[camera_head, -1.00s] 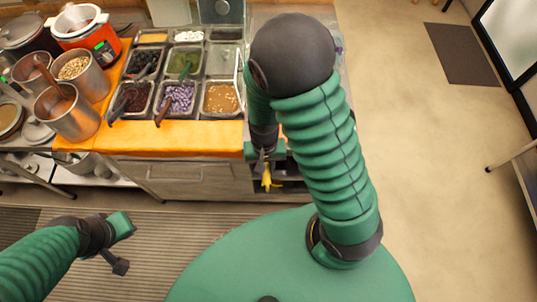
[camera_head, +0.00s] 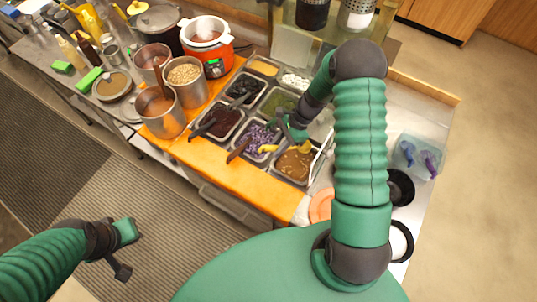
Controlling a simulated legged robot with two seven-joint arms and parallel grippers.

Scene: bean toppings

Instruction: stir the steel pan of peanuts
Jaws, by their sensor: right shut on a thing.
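The steel pan of peanuts (camera_head: 290,166) sits at the near right corner of the block of topping pans, with brown contents and paler bits. My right gripper (camera_head: 296,138) is shut on a yellow utensil (camera_head: 303,147) over the far edge of this pan. The gripper and arm hide part of the pans there. I cannot tell whether the utensil touches the peanuts. My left gripper (camera_head: 122,250) is open and empty, low at the left, away from the counter.
Other pans hold purple cubes (camera_head: 255,138), dark red beans (camera_head: 218,122) and green topping (camera_head: 278,102), some with handles sticking out. Steel pots (camera_head: 161,112) and an orange cooker (camera_head: 207,45) stand to the left. A clear bin (camera_head: 415,157) stands at the right.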

